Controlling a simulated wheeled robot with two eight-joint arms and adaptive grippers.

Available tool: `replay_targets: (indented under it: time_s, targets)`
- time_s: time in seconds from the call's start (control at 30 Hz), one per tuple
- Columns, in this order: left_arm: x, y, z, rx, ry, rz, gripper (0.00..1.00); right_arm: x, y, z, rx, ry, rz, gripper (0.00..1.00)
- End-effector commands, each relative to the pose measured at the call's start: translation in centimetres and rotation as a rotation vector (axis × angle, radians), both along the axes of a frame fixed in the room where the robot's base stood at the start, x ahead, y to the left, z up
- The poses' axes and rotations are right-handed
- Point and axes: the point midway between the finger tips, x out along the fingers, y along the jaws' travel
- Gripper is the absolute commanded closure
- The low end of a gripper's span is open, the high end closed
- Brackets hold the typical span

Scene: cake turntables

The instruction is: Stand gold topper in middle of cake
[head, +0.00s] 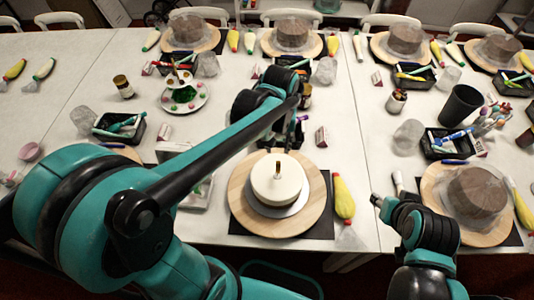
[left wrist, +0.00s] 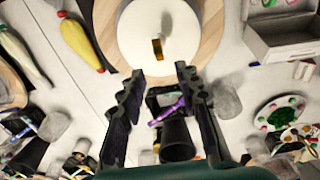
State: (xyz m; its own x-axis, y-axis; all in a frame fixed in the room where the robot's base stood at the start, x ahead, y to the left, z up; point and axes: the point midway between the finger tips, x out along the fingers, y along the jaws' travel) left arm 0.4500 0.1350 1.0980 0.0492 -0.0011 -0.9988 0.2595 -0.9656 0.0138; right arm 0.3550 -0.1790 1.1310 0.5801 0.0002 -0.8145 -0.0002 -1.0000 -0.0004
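The white cake (head: 278,187) sits on a round wooden turntable (head: 240,190); the cake also shows at the top of the left wrist view (left wrist: 185,40). The small gold topper (head: 278,169) stands upright near the middle of the cake's top, and it also shows in the left wrist view (left wrist: 157,48). My left gripper (left wrist: 158,73) is open and empty, with its fingertips apart from the topper, on the cake's far side. In the head view its fingers are partly hidden by my arm. My right gripper (head: 378,202) is low at the right; its fingers are too small to read.
A yellow piping bag (head: 343,197) lies right of the turntable. A chocolate cake (head: 478,190) stands on another board at the right. A dark cup (head: 461,105) and a tiered stand with sweets (head: 184,95) are farther back.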

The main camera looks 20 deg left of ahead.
Motion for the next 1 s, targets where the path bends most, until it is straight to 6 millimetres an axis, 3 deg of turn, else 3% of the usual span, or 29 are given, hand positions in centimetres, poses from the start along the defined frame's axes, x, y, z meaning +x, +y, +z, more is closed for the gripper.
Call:
replay_targets:
  time_s: [0.23, 0.5, 1.0]
  targets:
    - [-4.9, 2.3, 2.9, 0.007, -0.255, -0.113, 0.67, 0.0, 0.0, 0.0, 0.0, 0.0, 0.0, 0.6]
    - [-8.8, 3.9, 3.4, 0.065, -0.501, -0.223, 0.67, 0.0, 0.0, 0.0, 0.0, 0.0, 0.0, 0.6]
    - [-9.5, 4.3, 3.2, 0.09, -0.568, -0.252, 0.67, 0.0, 0.0, -0.1, 0.0, 0.0, 0.0, 0.6]
